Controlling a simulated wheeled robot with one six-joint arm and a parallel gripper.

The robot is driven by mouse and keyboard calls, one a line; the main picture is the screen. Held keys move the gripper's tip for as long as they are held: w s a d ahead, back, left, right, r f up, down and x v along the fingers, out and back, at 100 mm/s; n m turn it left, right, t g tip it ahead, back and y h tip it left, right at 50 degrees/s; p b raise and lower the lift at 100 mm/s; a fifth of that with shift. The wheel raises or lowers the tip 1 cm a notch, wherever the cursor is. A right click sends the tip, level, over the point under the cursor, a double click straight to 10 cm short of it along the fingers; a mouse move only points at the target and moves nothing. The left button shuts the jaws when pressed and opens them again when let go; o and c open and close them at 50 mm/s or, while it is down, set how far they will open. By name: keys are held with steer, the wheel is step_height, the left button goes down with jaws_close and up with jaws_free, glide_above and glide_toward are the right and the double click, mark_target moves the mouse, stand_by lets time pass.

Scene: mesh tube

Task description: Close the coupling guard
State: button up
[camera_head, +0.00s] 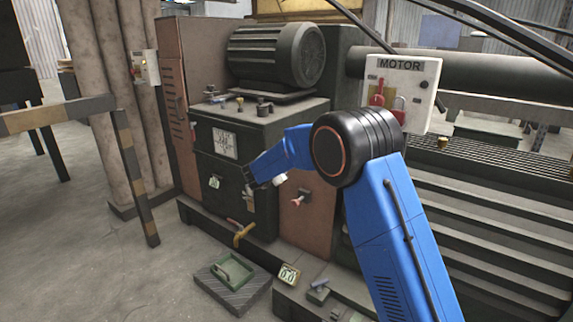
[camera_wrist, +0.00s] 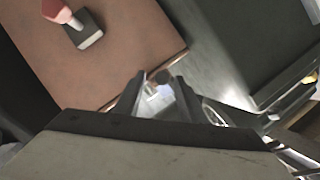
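A reddish-brown panel (camera_head: 307,218) with a red-tipped knob (camera_head: 298,200) stands on the machine's front, right of the dark cabinet. It may be the coupling guard; I cannot tell for sure. In the wrist view the brown panel (camera_wrist: 120,35) fills the upper left, with the red knob on a dark block (camera_wrist: 84,30). My gripper (camera_head: 255,185) is at the cabinet front, left of the knob. In the wrist view my gripper (camera_wrist: 161,80) has its fingers apart near the panel's lower right edge. A small pale thing shows in the gap; I cannot tell whether they touch it.
A dark motor (camera_head: 275,55) sits on top of the machine. A white MOTOR box (camera_head: 402,85) with red switches is at the right. A striped rail (camera_head: 131,170) stands left, with bare floor nearby.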

steer(key=v, duration=1.2)
steer(key=shift+r, duration=0.15)
steer(key=s+d+r+n+t+y, duration=0.1)
steer(key=s+d+r+n+y, duration=0.15)
steer(key=r, duration=0.25)
steer(key=s+d+r+n+y, duration=0.1)
steer(key=d+r+y, duration=0.2)
steer(key=r, duration=0.3)
steer(key=s+d+r+n+g+y, duration=0.2)
steer(key=s+d+r+n+y, duration=0.25)
steer(key=s, duration=0.55)
steer(key=s+d+f+n+g+h, duration=0.1)
steer(key=s+d+f, duration=0.4)
steer(key=s, duration=0.9)
steer(key=s+d+f+n+g+h, duration=0.2)
steer(key=s+d+f+g, duration=0.2)
steer(key=s+d, duration=0.7)
steer(key=s+d+f+n+g+h, duration=0.2)
steer(key=s+d+f, duration=0.4)
steer(key=s, duration=1.2)
steer(key=d+g, duration=0.1)
steer(key=d, duration=0.1)
steer(key=shift+d+f, duration=0.3)
steer(key=shift+f, duration=0.1)
